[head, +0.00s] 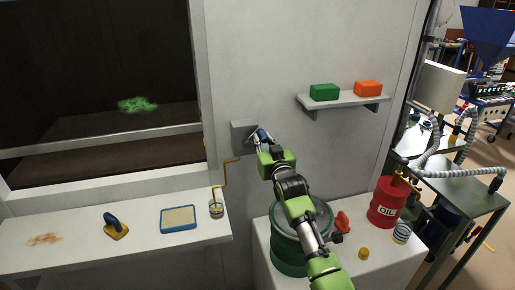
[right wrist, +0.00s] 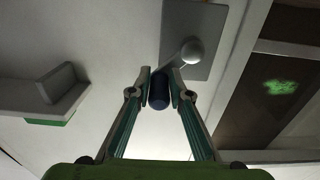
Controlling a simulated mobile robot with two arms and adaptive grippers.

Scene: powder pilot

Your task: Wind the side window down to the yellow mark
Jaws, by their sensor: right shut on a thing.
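The grey crank plate (head: 239,135) is fixed to the pale wall right of the window opening (head: 95,85). In the right wrist view the plate (right wrist: 218,62) bears a light round hub (right wrist: 192,50) with a short arm to a dark blue knob (right wrist: 159,95). My right gripper (head: 258,141) is at the crank; in the wrist view its fingers (right wrist: 160,86) are shut on the knob from both sides. A pale horizontal bar (head: 100,140) crosses the dark opening. I cannot make out a yellow mark for certain. My left gripper is out of view.
A wall shelf (head: 345,103) carries green and orange blocks. A green drum (head: 287,258) and red oil can (head: 386,204) stand below my arm.

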